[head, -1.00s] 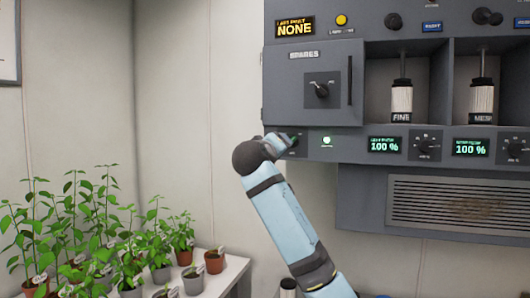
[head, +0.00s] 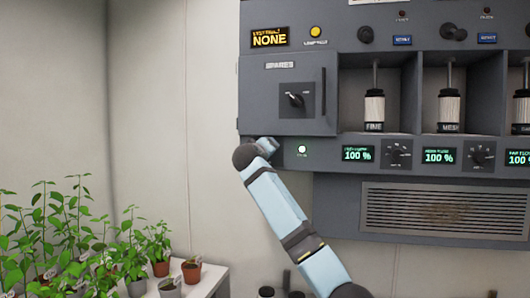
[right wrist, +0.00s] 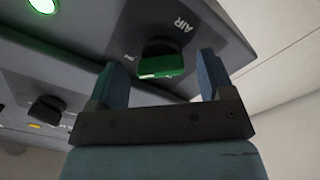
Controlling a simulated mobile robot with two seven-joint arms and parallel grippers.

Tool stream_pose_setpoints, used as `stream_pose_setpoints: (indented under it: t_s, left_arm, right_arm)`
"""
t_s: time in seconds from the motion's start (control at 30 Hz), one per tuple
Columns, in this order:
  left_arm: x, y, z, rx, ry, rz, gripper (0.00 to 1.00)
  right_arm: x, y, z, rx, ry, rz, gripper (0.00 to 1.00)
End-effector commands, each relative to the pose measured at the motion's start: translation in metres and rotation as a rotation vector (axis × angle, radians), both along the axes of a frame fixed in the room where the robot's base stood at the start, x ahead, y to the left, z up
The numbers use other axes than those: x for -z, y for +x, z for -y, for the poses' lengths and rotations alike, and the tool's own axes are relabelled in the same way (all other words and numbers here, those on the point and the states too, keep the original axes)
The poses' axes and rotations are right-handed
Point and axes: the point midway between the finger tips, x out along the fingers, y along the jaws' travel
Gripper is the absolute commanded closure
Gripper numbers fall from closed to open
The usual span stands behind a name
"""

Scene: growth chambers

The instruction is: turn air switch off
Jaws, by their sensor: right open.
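The air switch (right wrist: 160,60) is a dark knob with a green lit face, under the label "AIR" on the grey panel in the right wrist view. My right gripper (right wrist: 162,68) is open, with one blue finger on each side of the knob in that picture and a gap to each. How deep the fingertips reach around the knob I cannot tell. In the head view my right gripper (head: 266,146) is at the panel's lower left corner and hides the switch. My left gripper is out of view.
Above are a spares door with a knob (head: 295,99) and a fault display (head: 269,38) reading NONE. Dials and 100 % displays (head: 358,154) run right. Potted plants (head: 160,250) stand on a bench at lower left.

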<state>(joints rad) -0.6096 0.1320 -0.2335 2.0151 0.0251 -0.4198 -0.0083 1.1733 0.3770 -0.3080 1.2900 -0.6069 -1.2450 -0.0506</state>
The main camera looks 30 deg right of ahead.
Motion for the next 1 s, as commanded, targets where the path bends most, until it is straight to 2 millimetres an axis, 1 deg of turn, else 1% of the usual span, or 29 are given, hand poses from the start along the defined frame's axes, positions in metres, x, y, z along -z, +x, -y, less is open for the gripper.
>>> stream_pose_setpoints:
  t_s: [0.27,0.3,0.37,0.4,0.5,0.77,1.0]
  left_arm:
    - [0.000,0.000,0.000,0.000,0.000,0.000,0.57]
    - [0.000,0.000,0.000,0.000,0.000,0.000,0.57]
    - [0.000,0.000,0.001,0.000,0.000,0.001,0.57]
    - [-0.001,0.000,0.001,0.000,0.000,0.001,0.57]
    - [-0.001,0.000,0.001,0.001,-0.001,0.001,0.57]
    - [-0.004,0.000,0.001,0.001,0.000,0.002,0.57]
    - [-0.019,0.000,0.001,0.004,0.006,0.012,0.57]
  right_arm:
    - [0.000,0.001,0.001,0.000,0.000,0.000,0.25]
    - [0.000,0.001,0.001,0.000,0.000,0.000,0.30]
    - [0.000,0.001,0.001,0.000,0.000,0.000,0.44]
    - [0.000,0.001,0.001,0.000,0.000,0.000,0.53]
    - [0.000,0.001,0.001,0.000,0.000,0.000,0.75]
    - [-0.001,0.001,0.001,0.000,-0.011,-0.013,0.75]
    - [-0.003,0.001,0.001,0.000,-0.077,-0.093,0.75]
